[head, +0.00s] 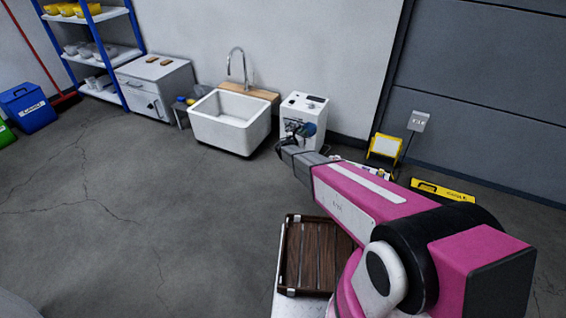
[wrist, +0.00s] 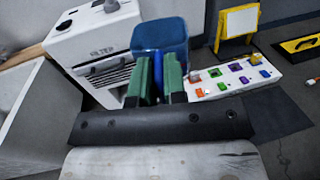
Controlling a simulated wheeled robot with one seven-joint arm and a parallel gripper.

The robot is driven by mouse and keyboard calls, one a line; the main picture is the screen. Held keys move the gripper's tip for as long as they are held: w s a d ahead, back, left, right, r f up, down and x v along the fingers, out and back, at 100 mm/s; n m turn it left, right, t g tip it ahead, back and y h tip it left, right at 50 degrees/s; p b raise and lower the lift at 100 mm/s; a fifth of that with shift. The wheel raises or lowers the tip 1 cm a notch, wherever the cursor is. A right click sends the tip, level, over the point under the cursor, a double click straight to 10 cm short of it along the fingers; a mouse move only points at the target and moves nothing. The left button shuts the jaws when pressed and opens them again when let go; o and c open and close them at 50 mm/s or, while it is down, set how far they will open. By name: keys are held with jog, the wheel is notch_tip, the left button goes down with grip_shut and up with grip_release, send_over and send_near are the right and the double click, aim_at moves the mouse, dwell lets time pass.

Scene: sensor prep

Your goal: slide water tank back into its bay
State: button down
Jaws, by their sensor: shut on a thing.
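The blue water tank (wrist: 160,33) is between the green fingertips of my gripper (wrist: 158,78) in the wrist view, and the gripper is shut on it. In the head view the tank (head: 308,129) shows small beyond my gripper (head: 296,132), in front of the white machine's lower right. The white machine (wrist: 97,42) stands left of the tank in the wrist view, with a dark slotted front; it also shows in the head view (head: 303,104). I cannot make out the bay opening. The tank looks upright; whether it touches the machine is unclear.
A white sink (head: 230,118) stands left of the machine. A white strip with coloured pieces (wrist: 236,78), a yellow-framed stand (wrist: 238,20) and a yellow case (head: 442,191) are to the right. A slatted wooden tray (head: 311,254) is near me. Floor at left is clear.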

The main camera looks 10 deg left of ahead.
jog(key=w+a+f+n+t+y, duration=0.15)
jog(key=a+f, duration=0.25)
jog(key=f, duration=0.5)
jog(key=w+a+f+y, duration=0.1)
jog(key=w+a+f, duration=0.25)
jog(key=f, duration=0.55)
jog(key=w+a+f+n+y, duration=0.15)
jog(key=a+f, duration=0.25)
jog(key=f, duration=0.5)
jog(key=f+x, duration=0.1)
jog(key=x, duration=1.9)
jog(key=shift+d+f+m+h, duration=0.3)
jog(key=shift+d, duration=0.05)
jog(key=shift+s+f, duration=0.1)
jog(key=shift+f, duration=0.65)
jog(key=c, duration=1.1)
grip_release()
